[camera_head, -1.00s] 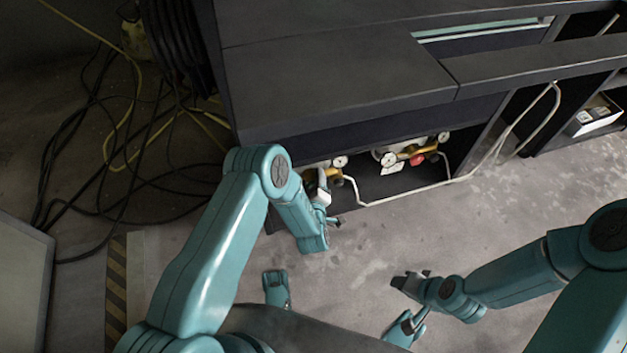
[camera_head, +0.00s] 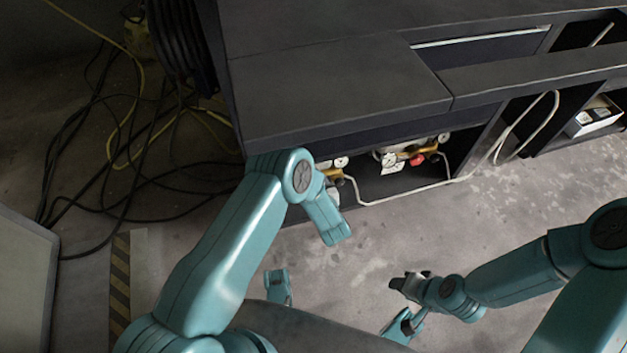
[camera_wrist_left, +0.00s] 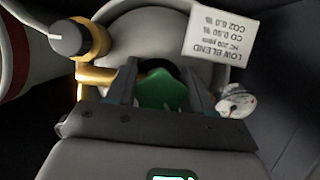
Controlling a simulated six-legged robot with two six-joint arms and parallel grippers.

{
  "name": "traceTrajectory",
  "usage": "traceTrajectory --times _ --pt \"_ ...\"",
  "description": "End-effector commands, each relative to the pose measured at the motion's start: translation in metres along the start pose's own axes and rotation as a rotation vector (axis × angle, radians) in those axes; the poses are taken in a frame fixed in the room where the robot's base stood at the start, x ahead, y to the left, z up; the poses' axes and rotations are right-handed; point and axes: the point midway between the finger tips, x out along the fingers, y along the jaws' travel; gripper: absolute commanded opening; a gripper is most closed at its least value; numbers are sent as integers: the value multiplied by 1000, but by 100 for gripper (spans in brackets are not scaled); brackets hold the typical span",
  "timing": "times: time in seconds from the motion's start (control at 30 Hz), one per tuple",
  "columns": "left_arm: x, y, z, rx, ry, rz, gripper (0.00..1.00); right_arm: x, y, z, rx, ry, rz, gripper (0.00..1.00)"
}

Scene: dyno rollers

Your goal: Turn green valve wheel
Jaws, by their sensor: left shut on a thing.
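The green valve wheel (camera_wrist_left: 160,90) shows in the left wrist view, on top of a grey cylinder (camera_wrist_left: 195,35) with brass fittings (camera_wrist_left: 92,62). My left gripper (camera_wrist_left: 158,80) has one finger on each side of the wheel and is shut on it. In the head view my left forearm hides the wheel and the left gripper's fingers. Brass regulator parts (camera_head: 333,174) show just right of that arm, inside the dark bench opening. My right gripper (camera_head: 398,284) hangs over the floor at lower right, away from the valves; its finger opening is too small to tell.
A second regulator with a red knob (camera_head: 416,160) stands right of my left arm under the bench (camera_head: 340,90). A white hose (camera_head: 420,190) runs along the opening. A paper label (camera_wrist_left: 220,35) hangs beside the wheel. Cables (camera_head: 110,160) lie on the left floor. The middle floor is clear.

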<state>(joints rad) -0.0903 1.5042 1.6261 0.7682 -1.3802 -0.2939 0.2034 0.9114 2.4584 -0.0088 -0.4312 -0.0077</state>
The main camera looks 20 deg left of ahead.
Motion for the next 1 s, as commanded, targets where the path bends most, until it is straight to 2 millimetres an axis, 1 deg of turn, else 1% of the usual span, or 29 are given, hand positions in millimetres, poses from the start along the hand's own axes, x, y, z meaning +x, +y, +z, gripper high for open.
traceTrajectory --times 0.2,0.4,0.63,1.0 --pt "-1 -1 2 125 -2 -50 21 2 1 -1 -1 6 0 43" --pt "-1 -1 2 195 -3 -78 21 4 1 -2 -2 10 0 43" --pt "-1 -2 2 228 -5 -91 21 4 1 -3 -3 12 0 43" --pt "-1 -2 2 231 -6 -92 21 4 1 -3 -3 12 0 43"
